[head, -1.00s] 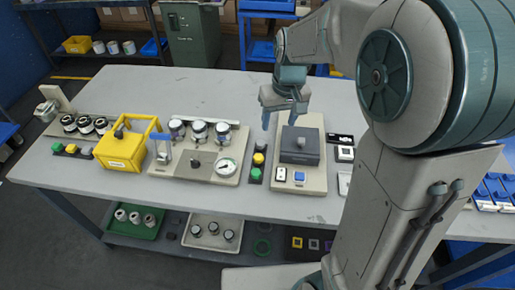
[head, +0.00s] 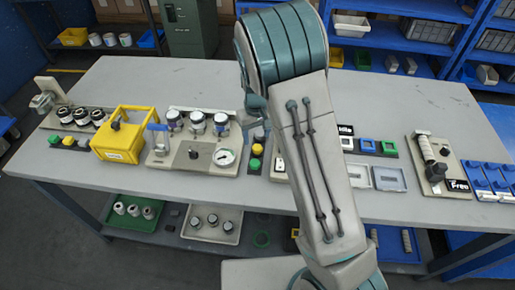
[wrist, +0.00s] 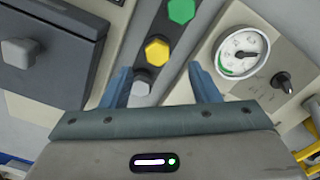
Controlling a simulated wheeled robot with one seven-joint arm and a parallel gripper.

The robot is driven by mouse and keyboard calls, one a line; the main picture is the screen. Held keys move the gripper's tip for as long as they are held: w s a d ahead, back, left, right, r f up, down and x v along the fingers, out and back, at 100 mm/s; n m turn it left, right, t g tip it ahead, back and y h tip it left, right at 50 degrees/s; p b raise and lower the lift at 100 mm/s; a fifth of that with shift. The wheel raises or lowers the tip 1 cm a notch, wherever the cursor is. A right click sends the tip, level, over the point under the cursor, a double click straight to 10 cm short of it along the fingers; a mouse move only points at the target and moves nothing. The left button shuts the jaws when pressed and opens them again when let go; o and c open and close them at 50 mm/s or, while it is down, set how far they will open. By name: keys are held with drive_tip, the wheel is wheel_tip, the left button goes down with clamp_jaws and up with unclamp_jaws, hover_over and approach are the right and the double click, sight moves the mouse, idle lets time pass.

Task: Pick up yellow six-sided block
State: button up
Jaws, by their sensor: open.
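The yellow six-sided block (wrist: 157,51) sits on a dark narrow strip, between a green six-sided block (wrist: 181,10) and a grey block (wrist: 140,88). In the head view the yellow block (head: 257,150) shows just left of my arm, beside the panel with the gauge. My gripper (wrist: 158,71) is open and empty, its two blue fingers apart. In the wrist view the yellow block shows between and slightly beyond the fingertips. I cannot tell the height gap. In the head view my arm hides most of the gripper; a blue finger shows near the strip.
The gauge panel (wrist: 262,75) with a black knob stands close on one side of the strip. A dark grey box (wrist: 45,45) stands close on the other. A yellow box (head: 122,140) is farther left. Free table lies behind the panels.

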sight(258, 149)
drive_tip(key=f, duration=0.3)
drive_tip(key=f+p, duration=0.1)
drive_tip(key=shift+s+d+f, duration=0.3)
drive_tip(key=shift+f, duration=0.55)
drive_tip(key=c, duration=1)
